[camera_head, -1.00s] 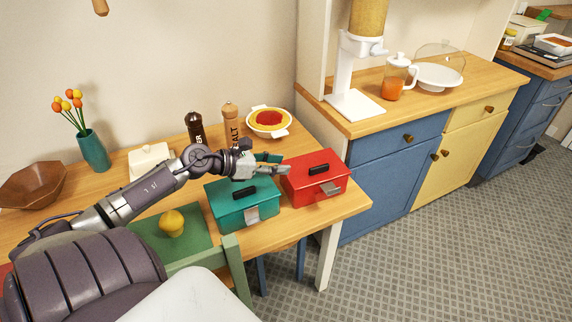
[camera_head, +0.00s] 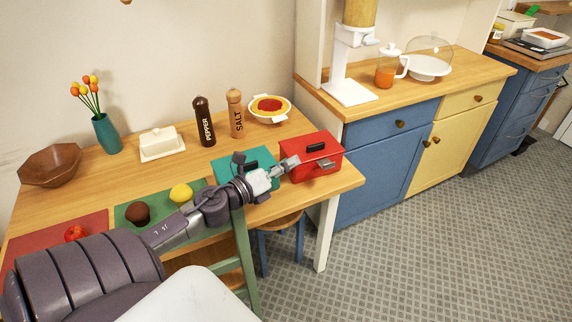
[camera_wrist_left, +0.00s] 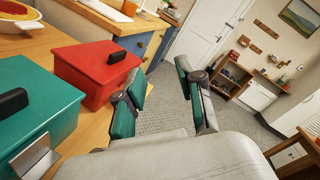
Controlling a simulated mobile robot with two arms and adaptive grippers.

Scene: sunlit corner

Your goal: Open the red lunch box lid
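The red lunch box (camera_head: 312,157) sits near the right end of the wooden table, with a black handle on its closed lid and a metal latch on its front. It also shows in the left wrist view (camera_wrist_left: 92,66). The teal lunch box (camera_head: 233,166) stands just left of it, partly hidden by my left arm. My left gripper (camera_head: 293,161) is in front of the red box's left front side. In the left wrist view my left gripper (camera_wrist_left: 165,100) is open, with nothing between its fingers. My right gripper is not in view.
Pepper mill (camera_head: 203,122), salt mill (camera_head: 236,114) and a red-filled bowl (camera_head: 269,108) stand behind the boxes. A green chair (camera_head: 241,262) and a stool (camera_head: 281,226) are at the front edge. Floor right of the table (camera_head: 420,250) is clear.

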